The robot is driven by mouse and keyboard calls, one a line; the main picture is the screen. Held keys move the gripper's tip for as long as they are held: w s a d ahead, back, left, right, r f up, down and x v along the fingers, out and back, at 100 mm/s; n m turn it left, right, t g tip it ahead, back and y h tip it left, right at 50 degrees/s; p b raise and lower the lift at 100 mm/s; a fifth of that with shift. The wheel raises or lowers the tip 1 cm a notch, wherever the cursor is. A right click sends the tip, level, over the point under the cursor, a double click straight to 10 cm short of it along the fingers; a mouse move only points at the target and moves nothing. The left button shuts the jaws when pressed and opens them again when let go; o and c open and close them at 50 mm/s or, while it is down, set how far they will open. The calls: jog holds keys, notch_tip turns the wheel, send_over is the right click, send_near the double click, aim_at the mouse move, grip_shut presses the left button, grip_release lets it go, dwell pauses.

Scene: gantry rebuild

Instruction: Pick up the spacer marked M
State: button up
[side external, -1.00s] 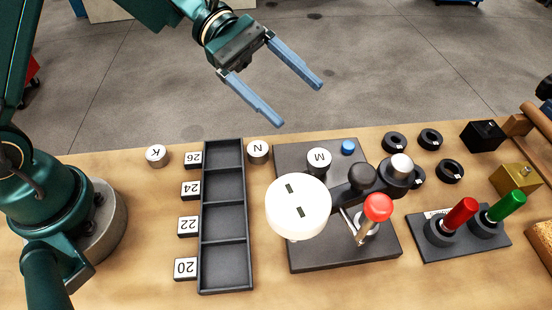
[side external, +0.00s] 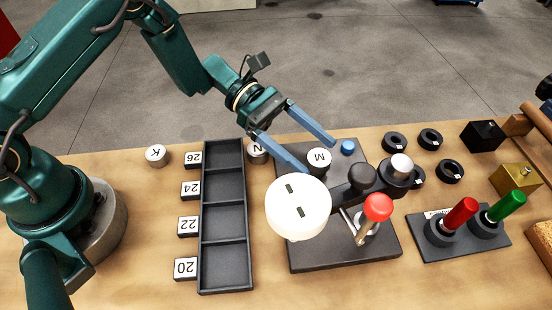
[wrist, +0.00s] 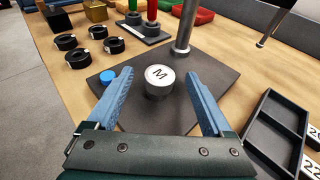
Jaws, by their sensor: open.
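In the wrist view the M spacer (wrist: 160,79) lies ahead, centred between the two blue fingers. My gripper (side external: 320,156) is open and empty, with its fingertips near the spacer, one on either side. In the wrist view my gripper (wrist: 158,75) shows a wide gap around the spacer, and neither finger visibly touches it. I cannot tell the exact height of the fingertips over the plate.
A large white disc (side external: 298,208), a black knob (side external: 362,178) and a red-knobbed lever (side external: 378,207) crowd the plate. A blue button (side external: 348,147) is close to the spacer. Spacer N (side external: 257,155) is partly hidden by my gripper. Spacer K (side external: 156,155) and a compartment tray (side external: 224,240) are left.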

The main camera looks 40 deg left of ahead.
grip_shut()
jog(key=shift+r, duration=0.1)
